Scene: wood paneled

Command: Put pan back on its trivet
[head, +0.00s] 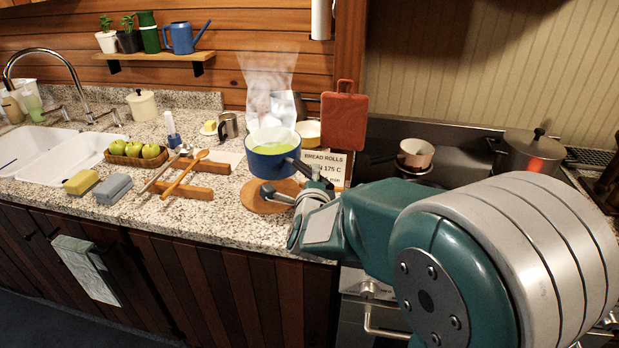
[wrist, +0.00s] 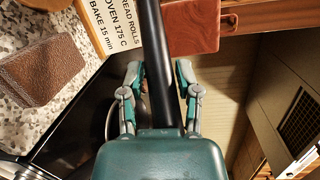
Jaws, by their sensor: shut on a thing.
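The blue pan (head: 273,163) has pale green contents and a dark handle. It appears in the head view over the back part of the round wooden trivet (head: 262,204), whose front part shows bare. I cannot tell whether the pan touches the trivet or hangs just above it. My gripper (head: 312,190) is at the handle, to the right of the pan. In the wrist view my gripper (wrist: 160,88) has its fingers on both sides of the black handle (wrist: 152,35), shut on it. The pan's body is not clearly visible there.
A recipe card (head: 325,166) and a red board (head: 344,118) stand behind my gripper. A wooden spoon (head: 185,173) on a rest and a basket of apples (head: 136,153) lie left. A copper pan (head: 416,153) and a lidded pot (head: 528,152) are on the stove right.

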